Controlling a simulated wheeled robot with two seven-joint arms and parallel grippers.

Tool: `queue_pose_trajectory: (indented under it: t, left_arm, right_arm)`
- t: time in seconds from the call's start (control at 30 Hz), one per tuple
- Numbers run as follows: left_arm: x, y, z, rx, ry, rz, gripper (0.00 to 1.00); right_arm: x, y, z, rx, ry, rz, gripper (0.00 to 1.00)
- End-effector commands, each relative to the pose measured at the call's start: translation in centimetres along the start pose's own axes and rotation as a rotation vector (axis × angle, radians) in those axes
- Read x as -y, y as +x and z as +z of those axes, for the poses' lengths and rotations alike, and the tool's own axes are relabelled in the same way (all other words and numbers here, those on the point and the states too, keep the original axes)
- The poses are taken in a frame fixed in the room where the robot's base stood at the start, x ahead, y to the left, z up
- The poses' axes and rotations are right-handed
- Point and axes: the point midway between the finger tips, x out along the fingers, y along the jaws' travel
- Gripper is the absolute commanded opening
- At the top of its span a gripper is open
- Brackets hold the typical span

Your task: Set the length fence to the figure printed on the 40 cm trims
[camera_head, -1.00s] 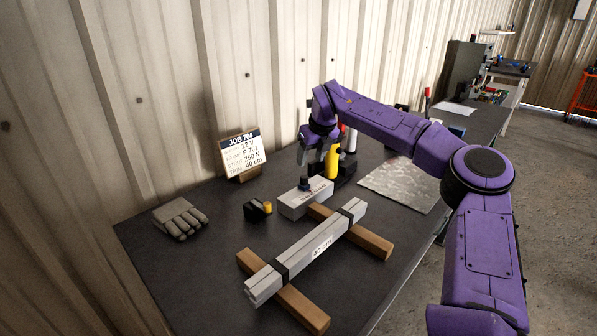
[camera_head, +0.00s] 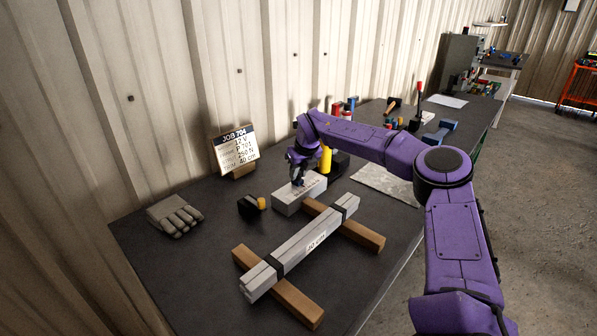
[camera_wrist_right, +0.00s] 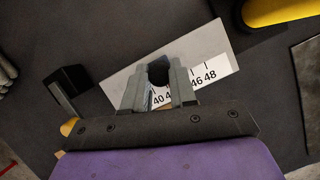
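The length fence is a pale grey block (camera_head: 285,203) on the bench with a dark knob (camera_wrist_right: 158,69) on top. In the right wrist view its white scale (camera_wrist_right: 215,72) shows 40, 46 and 48; the figures between are partly hidden by a finger. My right gripper (camera_head: 298,180) is down at the block, its fingers (camera_wrist_right: 159,82) on either side of the knob; I cannot tell whether they press on it. The grey trims (camera_head: 290,256) lie bundled with black bands on two wooden bars, label "40 cm" (camera_head: 316,240). My left gripper is out of view.
A job card (camera_head: 234,151) behind reads "40 cm" on its last line. The front left of the bench is clear.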

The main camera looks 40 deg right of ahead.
Motion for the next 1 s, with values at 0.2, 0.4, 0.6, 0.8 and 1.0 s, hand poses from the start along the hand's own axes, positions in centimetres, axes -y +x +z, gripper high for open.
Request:
queue_pose_trajectory:
  t: [0.2,0.4,0.6,0.8,1.0]
  left_arm:
    - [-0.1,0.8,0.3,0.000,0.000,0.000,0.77]
    - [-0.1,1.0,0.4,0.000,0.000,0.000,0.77]
    - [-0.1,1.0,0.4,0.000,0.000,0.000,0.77]
    - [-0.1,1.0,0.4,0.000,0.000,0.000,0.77]
    - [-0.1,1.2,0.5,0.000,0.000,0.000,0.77]
  right_arm:
    - [-1.4,0.1,-0.3,0.001,-0.003,0.002,0.00]
    - [-2.5,-0.2,-0.6,-0.001,0.001,0.000,0.00]
    - [-2.4,-0.2,-0.5,-0.001,0.000,0.000,0.46]
    - [-2.4,-0.2,-0.5,0.000,0.000,0.000,0.52]
    - [-2.4,-1.2,-0.4,0.004,0.000,0.001,0.52]
